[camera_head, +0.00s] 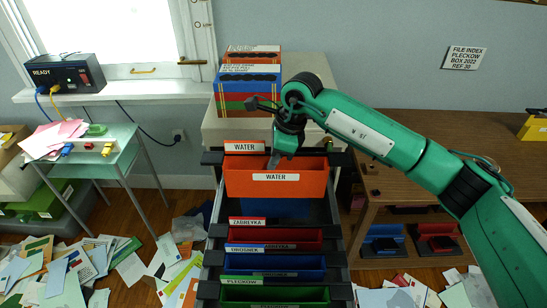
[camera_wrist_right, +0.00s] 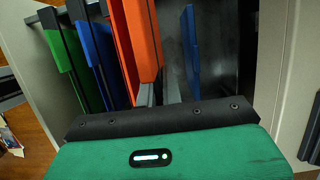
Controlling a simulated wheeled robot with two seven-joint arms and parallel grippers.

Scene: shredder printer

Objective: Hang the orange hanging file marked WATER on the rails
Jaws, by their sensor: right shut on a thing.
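The orange hanging file (camera_head: 240,183) marked WATER is upright at the back of the open drawer, its dark bar spanning the side rails (camera_head: 341,215). I cannot tell whether its ends rest on the rails. My right gripper (camera_head: 283,152) is shut on the file's top edge, right of the WATER tab (camera_head: 244,147). In the right wrist view the orange file (camera_wrist_right: 130,45) shows edge-on in front of the grey fingers, whose tips are partly hidden. My left gripper is not in view.
Red (camera_head: 275,240), blue (camera_head: 274,267) and green (camera_head: 274,297) files hang nearer in the drawer. A side table (camera_head: 90,145) is left, a wooden desk (camera_head: 440,135) right. Papers litter the floor.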

